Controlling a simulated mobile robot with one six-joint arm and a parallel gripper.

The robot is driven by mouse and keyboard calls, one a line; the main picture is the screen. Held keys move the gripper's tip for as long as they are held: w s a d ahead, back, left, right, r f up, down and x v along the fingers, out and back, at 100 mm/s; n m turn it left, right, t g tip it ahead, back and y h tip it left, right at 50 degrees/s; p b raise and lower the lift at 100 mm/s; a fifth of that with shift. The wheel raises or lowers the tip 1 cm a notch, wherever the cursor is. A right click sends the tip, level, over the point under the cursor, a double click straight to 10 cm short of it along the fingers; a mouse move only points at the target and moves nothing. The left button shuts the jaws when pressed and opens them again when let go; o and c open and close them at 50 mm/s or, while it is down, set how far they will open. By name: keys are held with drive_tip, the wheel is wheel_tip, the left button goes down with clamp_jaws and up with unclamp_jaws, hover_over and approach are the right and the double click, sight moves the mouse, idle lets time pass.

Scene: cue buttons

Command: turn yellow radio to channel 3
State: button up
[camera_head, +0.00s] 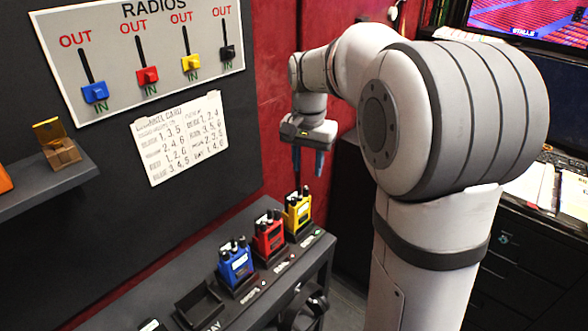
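The yellow radio (298,214) stands upright in a dark holder at the far end of the dark shelf, right of the red and blue radios. Its dark antenna points up. My gripper (309,166) points down above the yellow radio and slightly to its right in the picture. Its two blue fingers are apart, with nothing visible between them. The fingers seem clear of the radio's body; I cannot tell whether one touches the antenna. The radio's knobs and channel marks are too small to read.
The red radio (268,236) and blue radio (235,264) stand beside it in holders on the shelf (179,277). An empty dark tray (199,305) lies left of them. A RADIOS slider panel (85,60) and a handwritten number card (181,139) are on the wall. A desk is at right.

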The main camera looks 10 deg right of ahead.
sight(306, 187)
drive_tip(key=shift+w+d+f+m, duration=0.1)
drive_tip(key=shift+w+f+m, duration=0.05)
drive_tip(key=shift+w, duration=0.4)
drive_tip(key=shift+w+d+f+m, duration=0.1)
drive_tip(key=shift+w+m, duration=0.05)
drive_tip(key=shift+w, duration=0.35)
drive_tip(key=shift+w+f, duration=0.1)
drive_tip(key=shift+f, duration=0.05)
wheel_tip(306, 187, down, 8)
drive_tip(key=shift+r, duration=0.25)
drive_tip(key=shift+c, duration=0.4)
clamp_jaws()
